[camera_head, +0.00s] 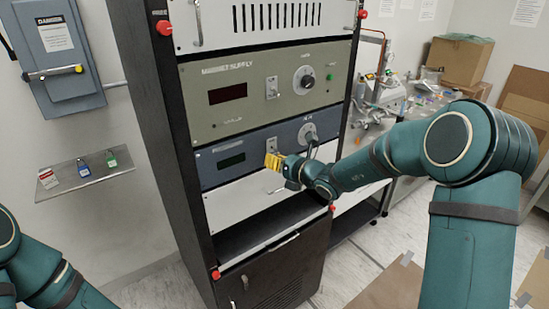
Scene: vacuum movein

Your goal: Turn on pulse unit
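A rack holds a blue-grey unit (226,173) with a dark display and a knob (307,133); its label is too small to read, so I cannot confirm it is the pulse unit. A small switch plate (271,143) on it shows just above my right gripper (274,161). The gripper's yellow fingertips are in front of this panel, near the switch plate; I cannot tell whether they touch it or how far apart they are. The gripper hides part of the panel. My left arm shows at the lower left, but its gripper is out of view.
Above is the olive-grey magnet supply (227,110) with its display, switch and knob. A wall shelf (128,167) with coloured tags and a grey switch box (62,58) are at the left. Right of the rack is a cluttered bench (405,130); cardboard lies on the floor.

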